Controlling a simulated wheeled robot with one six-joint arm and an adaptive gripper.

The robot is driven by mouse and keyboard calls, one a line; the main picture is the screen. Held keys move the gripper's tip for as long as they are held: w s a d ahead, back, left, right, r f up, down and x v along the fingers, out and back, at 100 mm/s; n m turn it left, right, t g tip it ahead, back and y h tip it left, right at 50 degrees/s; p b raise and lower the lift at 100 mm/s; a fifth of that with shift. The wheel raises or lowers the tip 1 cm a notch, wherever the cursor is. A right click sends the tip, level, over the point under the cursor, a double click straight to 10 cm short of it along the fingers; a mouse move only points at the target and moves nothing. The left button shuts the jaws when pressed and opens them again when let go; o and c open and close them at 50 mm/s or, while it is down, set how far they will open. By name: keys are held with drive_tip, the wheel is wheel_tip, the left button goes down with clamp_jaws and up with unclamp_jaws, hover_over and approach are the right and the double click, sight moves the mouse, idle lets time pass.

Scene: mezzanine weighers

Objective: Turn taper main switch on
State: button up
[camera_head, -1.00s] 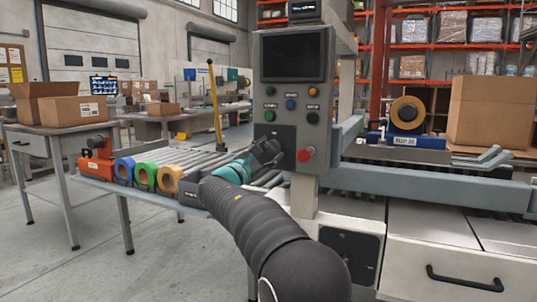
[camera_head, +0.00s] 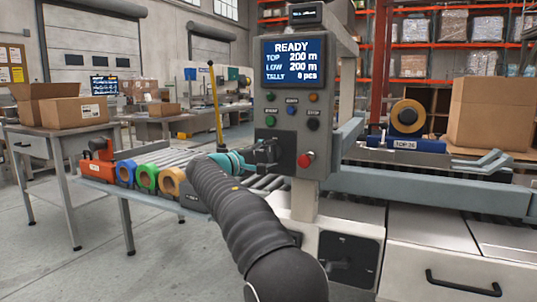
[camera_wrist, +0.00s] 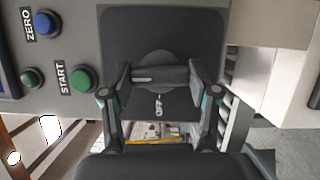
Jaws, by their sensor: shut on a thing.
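The taper's main switch is a dark rotary knob (camera_wrist: 165,75) on a black plate (camera_wrist: 115,30) in the wrist view. Its bar lies left to right there, with a pale mark toward its left end. An "OFF" label (camera_wrist: 158,105) shows below the knob, away from the mark's direction. My gripper (camera_wrist: 160,80) is shut on the knob, one finger at each end of the bar. In the head view my gripper (camera_head: 268,153) is at the lower left of the grey control panel (camera_head: 325,120) and hides most of the knob. The panel screen (camera_head: 293,62) is lit and reads "READY".
A red mushroom button (camera_head: 305,160) is just right of my gripper. Several small push buttons sit above. In the wrist view the green START button (camera_wrist: 83,78) and blue ZERO button (camera_wrist: 45,22) are near the left finger. Tape rolls (camera_head: 172,181) stand left on the conveyor side.

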drive_tip(key=shift+m, duration=0.4)
drive_tip(key=o, duration=1.2)
drive_tip(key=shift+c, duration=0.2)
drive_tip(key=v, duration=1.2)
drive_tip(key=shift+r, duration=0.15)
